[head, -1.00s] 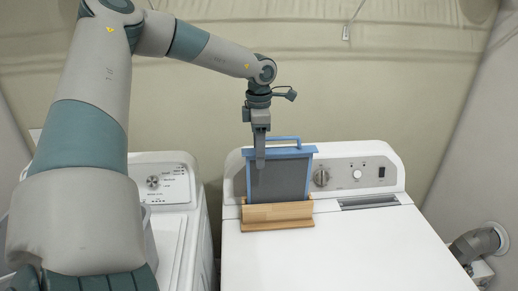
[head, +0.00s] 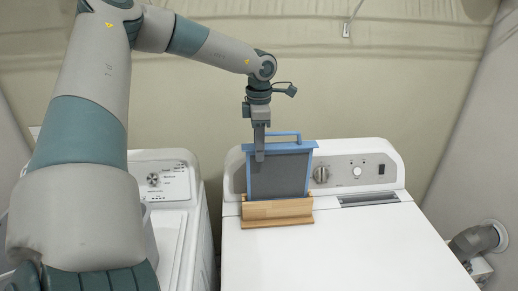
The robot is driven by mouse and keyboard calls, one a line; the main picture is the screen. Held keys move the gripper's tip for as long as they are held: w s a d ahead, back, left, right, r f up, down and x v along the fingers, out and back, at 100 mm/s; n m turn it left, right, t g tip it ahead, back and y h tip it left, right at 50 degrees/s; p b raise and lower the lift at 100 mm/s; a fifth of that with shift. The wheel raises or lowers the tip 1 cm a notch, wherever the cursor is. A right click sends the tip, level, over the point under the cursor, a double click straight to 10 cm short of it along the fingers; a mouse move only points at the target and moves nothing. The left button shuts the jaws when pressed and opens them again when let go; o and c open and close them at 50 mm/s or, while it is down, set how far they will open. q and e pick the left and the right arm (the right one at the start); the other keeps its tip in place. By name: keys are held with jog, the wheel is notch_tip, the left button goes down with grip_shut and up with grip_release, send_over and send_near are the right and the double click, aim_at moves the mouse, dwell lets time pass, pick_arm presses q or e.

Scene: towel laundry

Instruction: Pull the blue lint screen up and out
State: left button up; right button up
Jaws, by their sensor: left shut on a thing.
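The blue lint screen (head: 280,175) has a blue frame, grey mesh and a blue loop handle (head: 285,135) on top. It stands nearly upright, its lower edge hidden in a wooden holder (head: 277,216) on top of the white dryer (head: 330,255). My left gripper (head: 259,155) comes down from above and is shut on the screen's upper edge, left of its middle. A finger lies in front of the mesh; the other finger is hidden behind the screen. My right gripper is not in view.
A dark slot (head: 369,199) lies in the dryer top at the right, below the control panel (head: 352,172). A white washer (head: 165,178) stands at the left, partly behind my arm. The dryer's front top is clear. A grey duct (head: 474,242) is at the lower right.

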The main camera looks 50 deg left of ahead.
pick_arm(q)
jog(key=shift+r+p, duration=0.75)
jog(key=shift+r, duration=2.5)
jog(key=shift+r+p, duration=0.55)
jog(key=shift+r, duration=0.95)
